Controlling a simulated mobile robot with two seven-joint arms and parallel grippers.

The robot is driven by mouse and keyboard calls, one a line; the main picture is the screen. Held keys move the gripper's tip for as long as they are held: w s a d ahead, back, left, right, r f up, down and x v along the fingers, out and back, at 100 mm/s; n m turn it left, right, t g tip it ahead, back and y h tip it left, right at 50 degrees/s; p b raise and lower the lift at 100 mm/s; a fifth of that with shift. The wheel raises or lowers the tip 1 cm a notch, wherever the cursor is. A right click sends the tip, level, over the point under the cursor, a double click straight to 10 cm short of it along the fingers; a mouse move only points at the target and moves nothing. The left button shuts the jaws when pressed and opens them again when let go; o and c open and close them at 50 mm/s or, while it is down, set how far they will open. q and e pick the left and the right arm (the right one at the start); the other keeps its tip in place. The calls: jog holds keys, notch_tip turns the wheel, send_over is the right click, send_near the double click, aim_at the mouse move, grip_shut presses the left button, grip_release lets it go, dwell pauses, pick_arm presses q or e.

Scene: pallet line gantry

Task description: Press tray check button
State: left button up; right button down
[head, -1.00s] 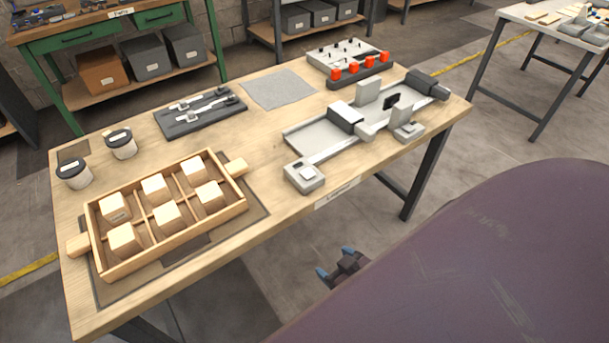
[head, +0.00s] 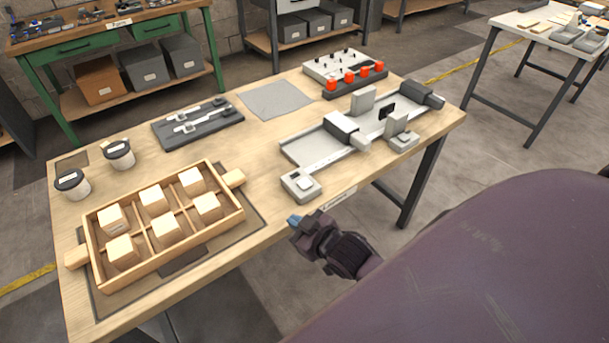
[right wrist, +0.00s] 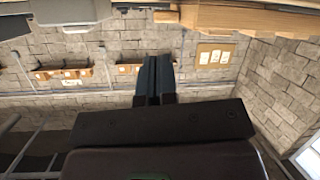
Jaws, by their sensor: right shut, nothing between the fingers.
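A small grey box with a pale square button (head: 300,182) on top stands at the near left end of the grey gantry fixture (head: 322,148), by the table's front edge. A wooden tray (head: 165,262) with pale blocks in its compartments sits on the table to the left. My right gripper (head: 294,221), with blue fingertips, is just in front of the table edge, below the button box in the picture and apart from it. Its fingers are shut and empty; they also show together in the right wrist view (right wrist: 154,80). My left gripper is not in view.
Two lidded cups (head: 72,184) stand behind the tray. A dark tool holder (head: 198,124), a grey mat (head: 275,99) and a panel with red knobs (head: 355,80) lie along the back. Bare table lies between tray and button box.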

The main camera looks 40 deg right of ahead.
jog(key=w+a+r+n+g+y+p, duration=0.1)
jog(key=w+a+r+n+y, duration=0.15)
jog(key=w+r, duration=0.6)
jog(key=w+a+r+n+g+y+p, duration=0.1)
jog(key=w+a+r+n+y+p, duration=0.15)
jog(key=w+r, duration=0.6)
jog(key=m+g+h, duration=0.6)
jog(key=m+g, duration=0.3)
jog(key=g, duration=0.3)
send_over(304, 183)
notch_tip(304, 183, down, 3)
jog(key=shift+f, duration=0.1)
notch_tip(304, 183, down, 14)
